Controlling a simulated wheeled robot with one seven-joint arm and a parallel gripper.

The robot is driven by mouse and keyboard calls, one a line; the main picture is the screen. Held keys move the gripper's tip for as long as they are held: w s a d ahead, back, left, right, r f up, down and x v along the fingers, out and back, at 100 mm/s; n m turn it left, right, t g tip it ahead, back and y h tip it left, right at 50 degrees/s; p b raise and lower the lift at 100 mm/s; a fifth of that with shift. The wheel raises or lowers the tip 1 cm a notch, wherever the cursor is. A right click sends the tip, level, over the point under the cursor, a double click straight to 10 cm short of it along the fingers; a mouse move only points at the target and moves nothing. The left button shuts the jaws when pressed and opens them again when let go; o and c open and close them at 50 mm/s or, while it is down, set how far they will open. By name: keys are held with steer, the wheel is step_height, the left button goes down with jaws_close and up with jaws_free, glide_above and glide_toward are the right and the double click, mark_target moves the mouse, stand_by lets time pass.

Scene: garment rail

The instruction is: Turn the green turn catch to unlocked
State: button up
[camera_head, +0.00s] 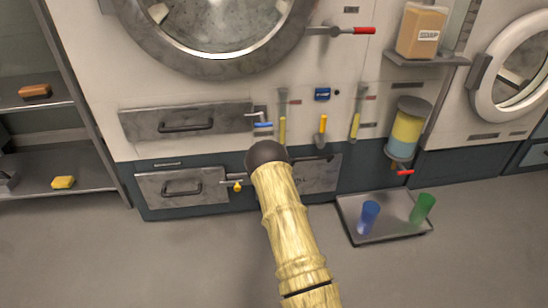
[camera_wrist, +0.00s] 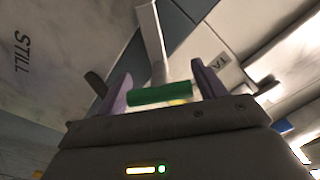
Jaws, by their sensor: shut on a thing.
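The green turn catch (camera_wrist: 160,94) shows in the wrist view as a green bar lying across the space between the two purple fingers of my gripper (camera_wrist: 163,85). The fingers are shut on it. A pale grey metal arm (camera_wrist: 152,40) rises behind the green bar. In the head view my arm hides the green catch and my gripper, so I cannot tell there which way the catch points.
The head view shows a blue-handled catch (camera_head: 263,125) and a yellow-tipped catch (camera_head: 237,185) beside two drawers. A red-handled lever (camera_head: 363,30) is above. A tray (camera_head: 386,239) with blue and green cups stands at lower right. The front floor is clear.

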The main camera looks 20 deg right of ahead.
steer(key=m+p, duration=0.2)
steer(key=m, duration=0.3)
steer(key=shift+d+m, duration=0.1)
steer(key=shift+m, duration=0.2)
steer(key=m+p, duration=0.1)
steer(key=m, duration=0.3)
steer(key=shift+f+m+p, duration=0.15)
steer(key=shift+m+p, duration=0.15)
steer(key=shift+p, duration=0.1)
steer(key=o, duration=1.4)
steer(key=shift+c, duration=0.2)
steer(key=shift+s, duration=0.1)
steer(key=p+v, duration=0.6)
steer(key=v, duration=1.1)
steer(key=shift+s+p, duration=0.1)
steer(key=shift+p, duration=0.2)
